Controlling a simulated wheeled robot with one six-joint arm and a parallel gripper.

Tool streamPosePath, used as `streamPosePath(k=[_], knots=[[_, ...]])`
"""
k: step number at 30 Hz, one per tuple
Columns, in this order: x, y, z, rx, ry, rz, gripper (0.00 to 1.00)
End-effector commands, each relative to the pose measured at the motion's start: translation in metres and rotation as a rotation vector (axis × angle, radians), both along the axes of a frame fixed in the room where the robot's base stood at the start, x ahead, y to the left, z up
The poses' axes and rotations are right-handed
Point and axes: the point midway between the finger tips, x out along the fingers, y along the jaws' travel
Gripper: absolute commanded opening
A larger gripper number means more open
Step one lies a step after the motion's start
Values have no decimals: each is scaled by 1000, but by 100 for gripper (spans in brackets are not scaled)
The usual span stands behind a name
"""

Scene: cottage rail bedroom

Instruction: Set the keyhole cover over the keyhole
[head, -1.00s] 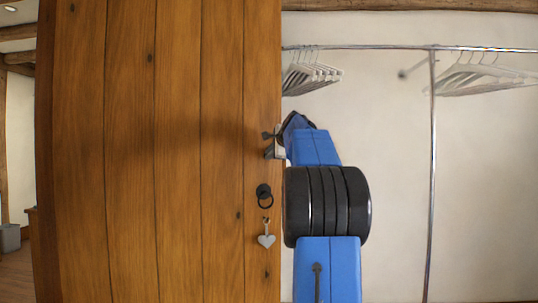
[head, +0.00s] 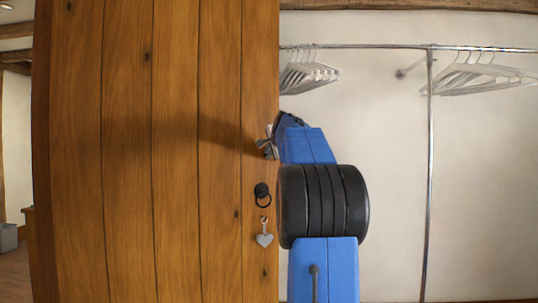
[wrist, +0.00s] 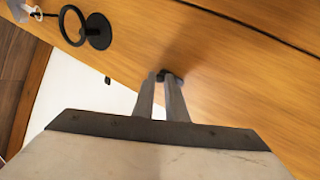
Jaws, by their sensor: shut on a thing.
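My gripper (head: 267,147) is at the wooden door (head: 175,170), close to its right edge and above the ring pull. In the wrist view my gripper (wrist: 161,82) is shut on a small dark piece, the keyhole cover (wrist: 173,76), at the fingertips. The cover is against or very close to the door face; I cannot tell whether it touches. The fingers partly hide it. The keyhole itself is not visible.
A black ring pull (head: 262,194) with a hanging grey heart tag (head: 264,240) is on the door below my gripper. Right of the door, a metal rail (head: 385,47) holds several hangers (head: 308,75) before a pale wall.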

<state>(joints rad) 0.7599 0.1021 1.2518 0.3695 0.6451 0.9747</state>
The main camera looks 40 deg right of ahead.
Motion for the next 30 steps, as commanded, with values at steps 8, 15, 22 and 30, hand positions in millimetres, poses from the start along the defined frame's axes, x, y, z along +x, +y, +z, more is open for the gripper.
streamPosePath(k=[8,15,22,30], knots=[[0,0,-1,1,0,-1,19],[-1,0,0,1,0,0,19],[-21,12,11,-1,-2,-1,19],[-64,37,30,1,-2,-1,19]])
